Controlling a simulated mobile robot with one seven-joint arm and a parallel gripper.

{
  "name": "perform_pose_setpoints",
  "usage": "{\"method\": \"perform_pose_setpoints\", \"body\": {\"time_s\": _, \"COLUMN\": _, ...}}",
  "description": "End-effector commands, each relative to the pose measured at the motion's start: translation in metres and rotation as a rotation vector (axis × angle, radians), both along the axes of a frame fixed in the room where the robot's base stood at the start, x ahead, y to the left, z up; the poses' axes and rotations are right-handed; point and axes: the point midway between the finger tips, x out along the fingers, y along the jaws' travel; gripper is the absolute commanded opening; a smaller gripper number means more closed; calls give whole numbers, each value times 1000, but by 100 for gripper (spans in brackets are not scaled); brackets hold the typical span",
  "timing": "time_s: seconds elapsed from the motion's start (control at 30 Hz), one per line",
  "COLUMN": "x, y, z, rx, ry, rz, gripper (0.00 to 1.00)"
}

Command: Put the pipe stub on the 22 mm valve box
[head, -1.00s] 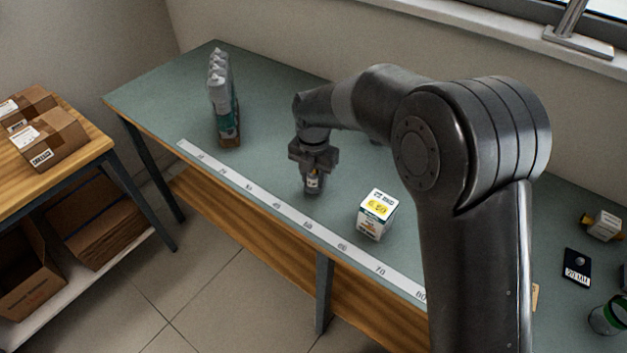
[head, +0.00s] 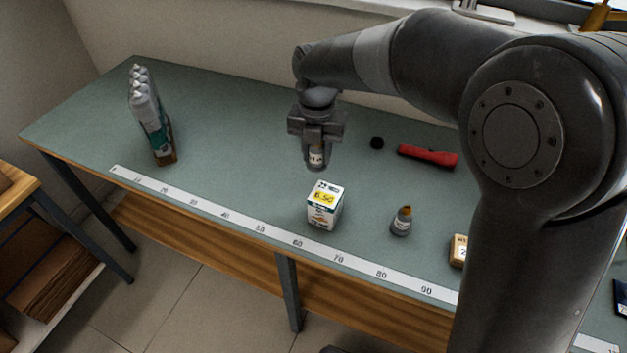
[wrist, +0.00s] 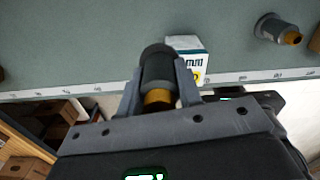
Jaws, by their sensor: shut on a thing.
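In the wrist view the stub (wrist: 157,72) sits between the fingers, with a brass-coloured end toward the palm. The 22 mm valve box (head: 322,213), white with a yellow price label, stands on the bench just in front of and below the stub in the head view. In the wrist view the box (wrist: 188,44) shows "mm" lettering and is partly hidden by the stub and a finger. The stub appears raised and apart from the box.
A similar grey piece with a brass top (head: 401,222) stands right of the box. Tubes (head: 150,120) stand left. A ruler strip (head: 245,226) runs along the front edge.

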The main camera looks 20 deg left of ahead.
Motion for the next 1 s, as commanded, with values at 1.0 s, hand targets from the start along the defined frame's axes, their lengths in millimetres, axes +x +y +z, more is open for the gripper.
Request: {"method": "perform_pose_setpoints", "body": {"time_s": 1.0, "x": -36, "y": -98, "z": 42, "rx": 3, "ry": 2, "rz": -2, "gripper": 0}}
